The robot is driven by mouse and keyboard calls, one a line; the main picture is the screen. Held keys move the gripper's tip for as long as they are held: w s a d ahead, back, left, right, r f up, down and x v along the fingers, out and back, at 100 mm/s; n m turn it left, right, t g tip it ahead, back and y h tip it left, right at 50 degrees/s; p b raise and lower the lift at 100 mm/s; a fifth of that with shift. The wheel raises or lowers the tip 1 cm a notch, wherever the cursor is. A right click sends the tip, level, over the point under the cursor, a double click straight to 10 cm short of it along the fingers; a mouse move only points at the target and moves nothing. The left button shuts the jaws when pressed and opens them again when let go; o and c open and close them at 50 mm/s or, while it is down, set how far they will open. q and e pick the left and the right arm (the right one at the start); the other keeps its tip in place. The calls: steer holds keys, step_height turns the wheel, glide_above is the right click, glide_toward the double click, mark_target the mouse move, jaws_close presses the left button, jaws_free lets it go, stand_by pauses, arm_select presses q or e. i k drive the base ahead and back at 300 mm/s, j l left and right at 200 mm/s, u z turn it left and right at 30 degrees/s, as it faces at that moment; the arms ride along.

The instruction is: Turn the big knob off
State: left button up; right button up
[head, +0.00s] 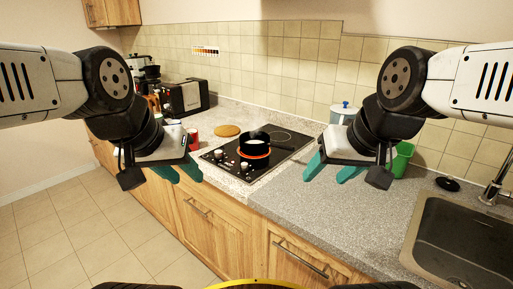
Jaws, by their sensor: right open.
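The black cooktop (276,146) is set into the counter. Several small light knobs (244,165) sit along its left front part; at this size I cannot tell which is the big knob or how it is turned. A black pan (253,144) stands on a burner that glows orange-red (254,155). My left gripper (186,175) hangs left of the cooktop, its teal fingers apart and nothing between them. My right gripper (327,174) hangs right of the cooktop, open and empty. Neither touches the knobs.
A toaster (184,97), a red cup (193,138) and a round brown board (227,130) lie left of and behind the cooktop. The front grey counter (320,205) is clear up to the sink (465,235).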

mark_target(219, 153)
steer(key=i+j+u, duration=0.4)
steer(key=i+j, duration=0.45)
